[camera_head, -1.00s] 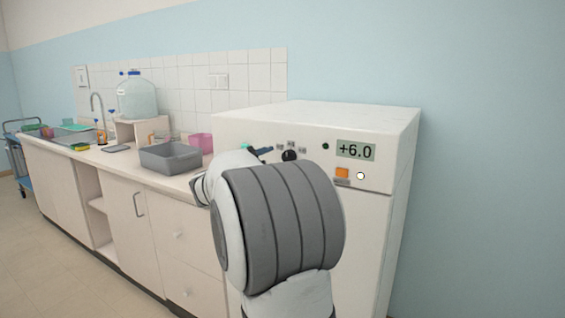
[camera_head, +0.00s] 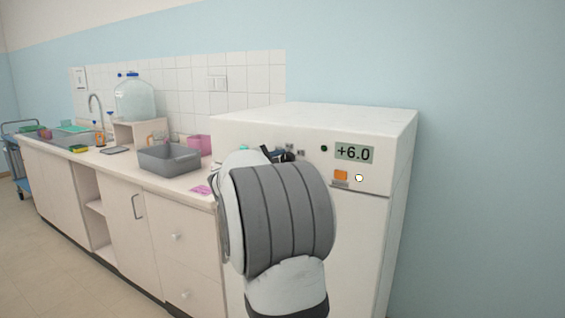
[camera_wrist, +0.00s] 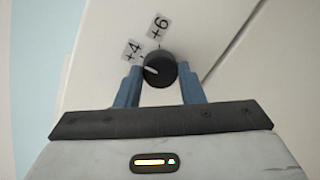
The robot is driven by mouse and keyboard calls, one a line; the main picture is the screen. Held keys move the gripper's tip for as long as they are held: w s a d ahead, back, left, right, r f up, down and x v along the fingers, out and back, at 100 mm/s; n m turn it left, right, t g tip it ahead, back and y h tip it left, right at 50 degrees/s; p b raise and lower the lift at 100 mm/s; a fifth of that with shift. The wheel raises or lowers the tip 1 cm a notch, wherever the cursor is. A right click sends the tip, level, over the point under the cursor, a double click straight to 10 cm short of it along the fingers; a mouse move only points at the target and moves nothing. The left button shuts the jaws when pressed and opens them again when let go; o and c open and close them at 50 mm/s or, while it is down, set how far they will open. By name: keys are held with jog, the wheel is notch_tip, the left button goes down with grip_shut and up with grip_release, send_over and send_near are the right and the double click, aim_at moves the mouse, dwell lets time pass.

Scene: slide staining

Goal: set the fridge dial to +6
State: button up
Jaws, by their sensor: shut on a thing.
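The white fridge (camera_head: 310,116) stands at the end of the counter, and its display (camera_head: 354,153) reads +6.0 in the head view. In the wrist view the round black dial (camera_wrist: 160,66) sits on the white panel, with a +4 label (camera_wrist: 132,50) at its upper left and a +6 label (camera_wrist: 158,26) above it. The dial's white pointer mark points left, toward the +4 side. My gripper (camera_wrist: 159,72) is shut on the dial, with a blue finger on each side. In the head view my arm hides much of the dial area.
An orange switch (camera_head: 341,175) and a white round knob (camera_head: 359,178) sit below the display. A grey bin (camera_head: 169,158) and a pink container (camera_head: 199,144) stand on the counter to the left. A pink item (camera_head: 201,190) lies near the counter's front edge.

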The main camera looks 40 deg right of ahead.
jog(key=c, duration=0.3)
jog(key=shift+d, duration=0.15)
jog(key=shift+c, duration=0.5)
jog(key=m+b, duration=0.5)
jog(key=b, duration=0.3)
jog(key=m+y+b, duration=0.1)
jog(key=m+b, duration=0.5)
jog(key=b, duration=0.2)
jog(key=shift+t, duration=0.3)
jog(key=shift+y, duration=0.3)
jog(key=o, duration=1)
jog(key=shift+r, duration=0.1)
